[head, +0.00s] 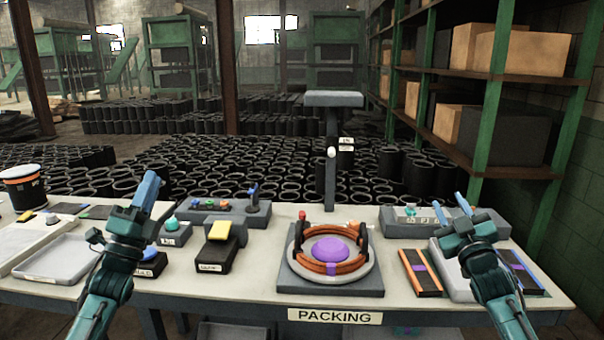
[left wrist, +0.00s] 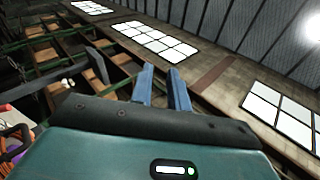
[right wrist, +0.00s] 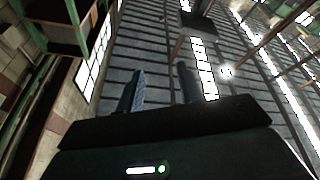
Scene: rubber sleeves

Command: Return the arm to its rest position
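My left gripper (head: 149,180) is raised above the left part of the packing table (head: 268,262), pointing up. The left wrist view shows its two blue fingers (left wrist: 163,78) apart with nothing between them. My right gripper (head: 449,203) is raised above the right part of the table, also pointing up. In the right wrist view its fingers (right wrist: 160,75) are wide apart and empty. Both wrist cameras look up at the walls and ceiling. Neither gripper appears to touch anything on the table.
A grey fixture (head: 330,285) with orange-brown rings and a purple dome (head: 331,250) stands mid-table. A yellow-topped black device (head: 218,246) is left of it. Trays (head: 58,262) lie at left. An orange-and-black box (head: 421,273) is near my right arm. Shelving (head: 490,80) stands behind at right.

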